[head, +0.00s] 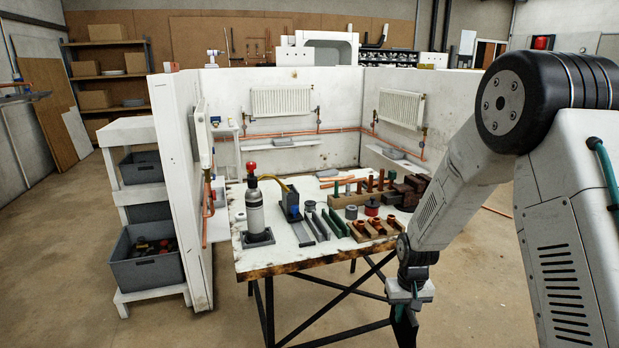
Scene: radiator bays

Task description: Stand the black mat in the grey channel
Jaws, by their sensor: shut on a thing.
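My gripper (406,306) is at the lower right of the head view, in front of the table's right front corner and pointing down. It is shut on a black thing (404,330), which looks like the black mat. This hangs below the jaws and runs down towards the bottom edge of the picture. The fingertips are hard to tell from it. A grey channel (319,227) lies on the table, between a darker strip on its left and a green one on its right. My gripper is well to the right of it and nearer the camera.
The scorched-edged table (281,258) also bears a grey gas bottle (255,212) with a red top, a blue-and-grey tool, copper fittings in wooden blocks and dark red blocks. White partition walls with radiators (280,101) stand behind. A shelf with grey bins (148,270) is at left.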

